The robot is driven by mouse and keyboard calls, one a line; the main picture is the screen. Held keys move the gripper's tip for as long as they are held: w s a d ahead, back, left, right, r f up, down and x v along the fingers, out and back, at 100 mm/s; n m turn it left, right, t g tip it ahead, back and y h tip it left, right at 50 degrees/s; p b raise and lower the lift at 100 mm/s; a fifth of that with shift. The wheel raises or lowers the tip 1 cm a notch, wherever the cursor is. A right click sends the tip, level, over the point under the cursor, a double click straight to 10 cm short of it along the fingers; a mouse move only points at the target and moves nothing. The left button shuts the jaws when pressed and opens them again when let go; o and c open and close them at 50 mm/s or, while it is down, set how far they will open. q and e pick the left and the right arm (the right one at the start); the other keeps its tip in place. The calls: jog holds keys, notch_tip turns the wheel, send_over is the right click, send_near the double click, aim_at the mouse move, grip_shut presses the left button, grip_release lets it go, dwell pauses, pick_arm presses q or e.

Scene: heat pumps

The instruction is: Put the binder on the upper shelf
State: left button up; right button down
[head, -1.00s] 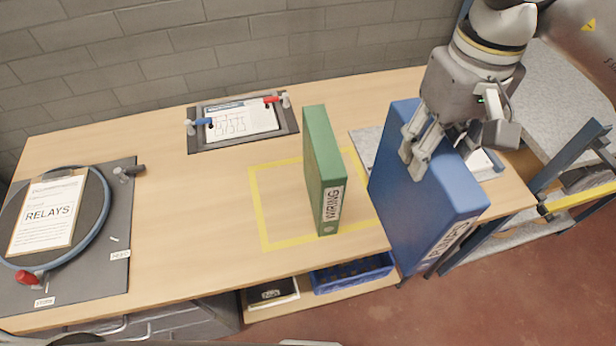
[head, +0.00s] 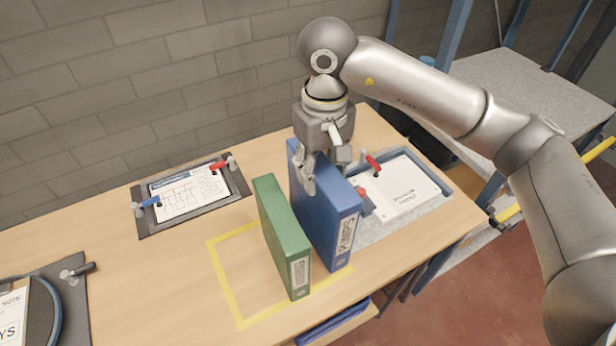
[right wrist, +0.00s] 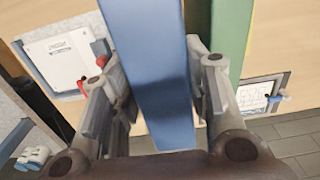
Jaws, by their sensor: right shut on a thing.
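A blue binder (head: 338,218) with a white spine label stands upright at the right of the bench. A green binder (head: 283,237) stands upright close to its left, inside the yellow taped outline. My right gripper (head: 308,182) is shut on the blue binder near its top edge. In the right wrist view the blue binder (right wrist: 150,70) lies between the two fingers, with the green binder (right wrist: 232,35) beside it. I cannot tell whether the blue binder's base touches the bench. My left gripper is not in view. I cannot make out which shelf is the upper one.
A grey tray (head: 445,187) with a white booklet (head: 402,186) lies right of the blue binder. A clipboard panel (head: 190,196) lies at the back left. A yellow taped outline (head: 213,262) marks the bench. A grey-topped rack (head: 530,100) stands behind at the right.

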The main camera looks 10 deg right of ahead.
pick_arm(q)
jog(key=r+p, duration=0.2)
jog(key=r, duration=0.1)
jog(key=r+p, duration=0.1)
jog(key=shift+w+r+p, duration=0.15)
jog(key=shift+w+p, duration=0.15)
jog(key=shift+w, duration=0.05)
pick_arm(e)
jog(key=w+a+f, duration=0.1)
jog(key=w+f, duration=0.2)
jog(key=f, duration=0.4)
jog(key=shift+w+a+f, duration=0.15)
jog(key=shift+a+f, duration=0.1)
jog(key=shift+f, duration=0.1)
jog(key=c, duration=1.3)
grip_release()
jog(key=shift+f, duration=0.1)
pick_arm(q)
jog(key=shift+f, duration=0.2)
pick_arm(e)
jog(key=shift+o, duration=1)
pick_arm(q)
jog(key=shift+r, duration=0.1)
